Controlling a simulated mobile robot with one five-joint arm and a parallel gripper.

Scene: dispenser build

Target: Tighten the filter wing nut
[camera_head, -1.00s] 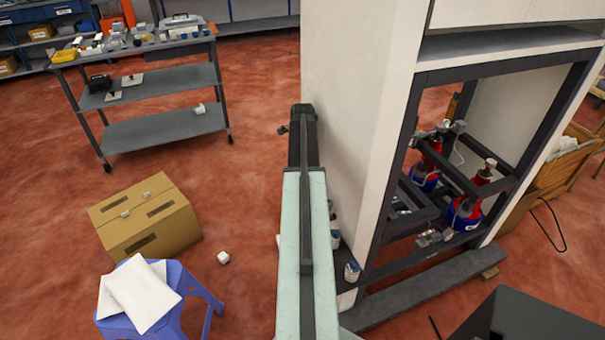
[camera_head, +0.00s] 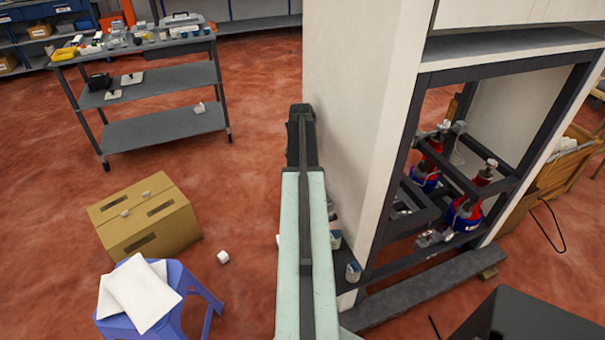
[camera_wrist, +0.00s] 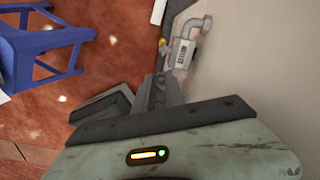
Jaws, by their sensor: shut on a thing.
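In the wrist view, my gripper (camera_wrist: 157,88) reaches up from the bottom, beside the pale cabinet wall. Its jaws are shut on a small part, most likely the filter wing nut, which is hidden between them. Just past the fingers, a grey fitting with a bent pipe (camera_wrist: 185,50) and a label stands against the wall. A small yellow piece (camera_wrist: 162,44) shows beside it. In the head view, my arm covers the gripper and the fitting.
The white cabinet (camera_head: 350,120) stands close on the right, with red and blue bottles (camera_head: 465,212) in its open frame. A blue stool (camera_head: 195,290) with white pads, a cardboard box (camera_head: 145,218) and a grey cart (camera_head: 165,125) stand left.

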